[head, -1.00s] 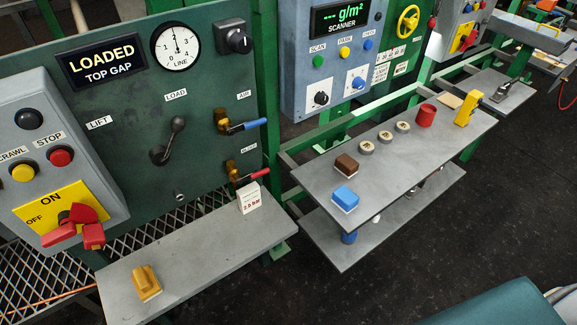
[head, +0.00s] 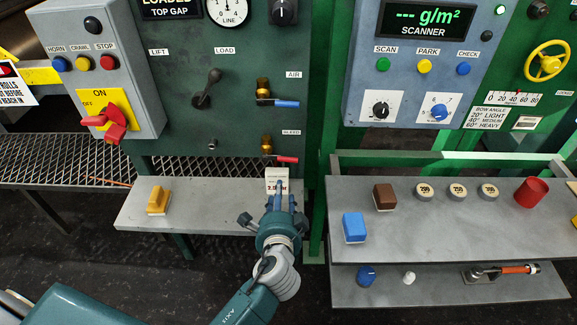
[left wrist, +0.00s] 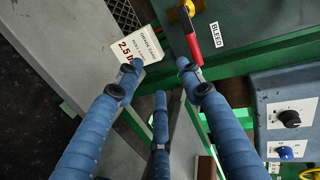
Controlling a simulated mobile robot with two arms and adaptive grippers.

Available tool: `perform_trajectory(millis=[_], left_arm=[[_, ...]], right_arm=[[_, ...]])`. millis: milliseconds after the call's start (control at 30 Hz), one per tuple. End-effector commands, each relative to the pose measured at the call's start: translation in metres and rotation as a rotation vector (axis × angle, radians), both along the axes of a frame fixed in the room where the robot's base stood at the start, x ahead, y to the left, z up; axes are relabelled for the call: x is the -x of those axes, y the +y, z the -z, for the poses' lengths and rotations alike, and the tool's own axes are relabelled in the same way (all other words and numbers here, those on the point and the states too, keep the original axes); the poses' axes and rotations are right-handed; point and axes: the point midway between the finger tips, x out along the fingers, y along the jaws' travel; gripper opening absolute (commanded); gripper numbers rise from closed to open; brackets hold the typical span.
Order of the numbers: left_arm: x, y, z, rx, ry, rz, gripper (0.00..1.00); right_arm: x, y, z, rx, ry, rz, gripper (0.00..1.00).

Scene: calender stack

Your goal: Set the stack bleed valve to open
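The bleed valve (head: 266,145) is a brass fitting under the BLEED label on the green panel. Its red lever (head: 286,159) points right, roughly level. In the left wrist view, the red lever (left wrist: 192,42) and part of the brass body (left wrist: 186,10) show near the top, beside the BLEED label. My left gripper (head: 278,197) is in front of the panel shelf, below the lever. In the left wrist view, its blue fingers (left wrist: 160,76) are spread with nothing between them. One fingertip appears close to the lever; I cannot tell whether it touches. My right gripper is not in view.
A white 2.5 bar card (head: 276,176) stands on the grey shelf (head: 215,214) just behind the left fingers. The blue-handled AIR valve (head: 264,92) is above the bleed valve. A yellow block (head: 158,200) sits at the shelf's left. A green post stands to the right.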

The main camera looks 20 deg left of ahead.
Motion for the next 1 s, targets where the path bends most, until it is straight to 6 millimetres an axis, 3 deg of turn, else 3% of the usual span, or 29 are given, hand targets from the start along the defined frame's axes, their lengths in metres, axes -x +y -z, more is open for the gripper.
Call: perform_trajectory(millis=[100,200,700,1000], left_arm=[[-0.015,-0.009,-0.034,-0.107,-0.069,0.036,0.38],[-0.025,-0.01,-0.042,-0.138,-0.087,0.045,0.38],[-0.104,0.013,-0.025,-0.137,-0.086,0.046,0.38],[-0.12,0.018,-0.021,-0.134,-0.085,0.047,0.38]], right_arm=[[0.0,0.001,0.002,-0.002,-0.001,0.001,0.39],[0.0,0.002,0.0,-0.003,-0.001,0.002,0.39],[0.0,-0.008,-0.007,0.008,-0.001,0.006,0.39],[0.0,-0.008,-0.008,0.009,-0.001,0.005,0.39]])
